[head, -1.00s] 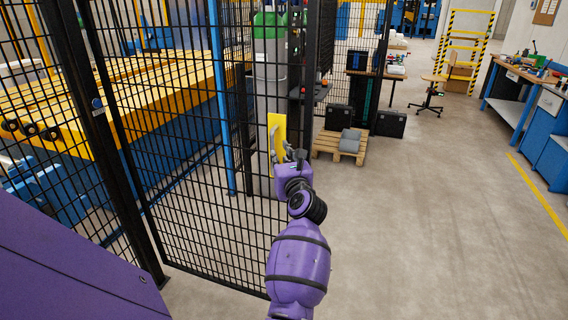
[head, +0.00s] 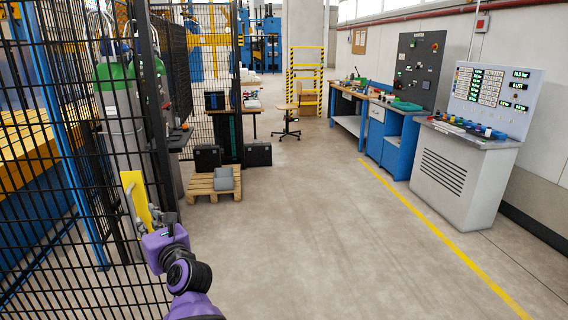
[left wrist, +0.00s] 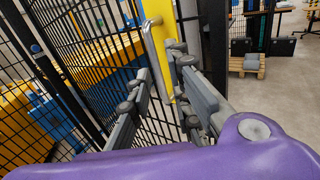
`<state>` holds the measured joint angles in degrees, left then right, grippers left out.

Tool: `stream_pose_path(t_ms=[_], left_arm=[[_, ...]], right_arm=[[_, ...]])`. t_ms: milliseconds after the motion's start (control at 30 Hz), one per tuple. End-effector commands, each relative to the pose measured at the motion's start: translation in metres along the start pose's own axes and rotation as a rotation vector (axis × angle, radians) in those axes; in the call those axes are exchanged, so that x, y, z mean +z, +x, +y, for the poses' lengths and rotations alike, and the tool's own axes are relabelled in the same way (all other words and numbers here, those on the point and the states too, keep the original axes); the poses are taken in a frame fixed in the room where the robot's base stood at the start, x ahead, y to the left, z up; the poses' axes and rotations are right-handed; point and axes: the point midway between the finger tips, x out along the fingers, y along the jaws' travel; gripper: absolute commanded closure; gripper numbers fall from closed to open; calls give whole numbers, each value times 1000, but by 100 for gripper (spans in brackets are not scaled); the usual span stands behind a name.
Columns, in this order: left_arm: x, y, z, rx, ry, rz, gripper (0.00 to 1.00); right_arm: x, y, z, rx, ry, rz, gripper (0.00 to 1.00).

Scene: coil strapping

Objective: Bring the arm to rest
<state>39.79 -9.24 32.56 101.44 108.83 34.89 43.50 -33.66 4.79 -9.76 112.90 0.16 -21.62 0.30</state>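My left gripper (head: 153,222) is at the lower left of the head view, in front of a yellow plate (head: 136,192) on the black mesh fence. In the left wrist view its two grey fingers (left wrist: 160,72) are spread apart. The yellow plate (left wrist: 176,25) stands just beyond them, with a metal handle (left wrist: 153,38) on it. Nothing is gripped between the fingers. Whether a finger touches the handle or the plate cannot be told. My right gripper is in neither view.
The mesh fence (head: 55,150) fills the left, with a grey, green-topped cylinder (head: 118,100) behind it. A wooden pallet (head: 213,188) lies ahead. A control console (head: 465,150) and blue workbenches (head: 390,135) line the right wall. The floor (head: 330,230) between is clear.

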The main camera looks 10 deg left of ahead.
Motion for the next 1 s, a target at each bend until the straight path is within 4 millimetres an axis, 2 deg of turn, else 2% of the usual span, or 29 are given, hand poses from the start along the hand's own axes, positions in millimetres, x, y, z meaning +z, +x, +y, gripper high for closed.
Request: stream_pose_path(t_ms=[67,167,200,267,367,467,500,633,700,767,800,900,933,1000], left_arm=[[19,-1,-4,-14,118,-74,82],[65,-14,-24,-34,364,-247,82],[80,-23,-34,-42,502,-329,82],[90,-42,-51,-57,740,-453,82],[77,-81,-79,-94,1159,-645,82],[28,-125,-102,-161,1584,-823,82],[2,-143,-108,-195,1738,-888,82],[-83,-194,-104,-317,2142,-1060,82],[-129,-220,-91,-394,2320,-1141,82],[-166,-243,-76,-465,2453,-1206,82],[-190,-258,-64,-515,2534,-1248,82],[-246,-297,-26,-650,2705,-1346,82],[-261,-309,-13,690,-2734,1366,82],[-293,-338,20,736,-2606,1319,82]], right_arm=[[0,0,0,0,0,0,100],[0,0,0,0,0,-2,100],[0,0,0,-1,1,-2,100],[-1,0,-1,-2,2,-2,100],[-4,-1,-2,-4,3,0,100],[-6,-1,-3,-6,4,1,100],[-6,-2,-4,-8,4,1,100],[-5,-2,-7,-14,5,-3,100],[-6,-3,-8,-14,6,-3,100],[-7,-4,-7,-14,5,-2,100],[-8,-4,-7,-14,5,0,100],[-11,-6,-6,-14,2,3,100],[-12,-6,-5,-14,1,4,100],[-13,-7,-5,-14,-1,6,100]])
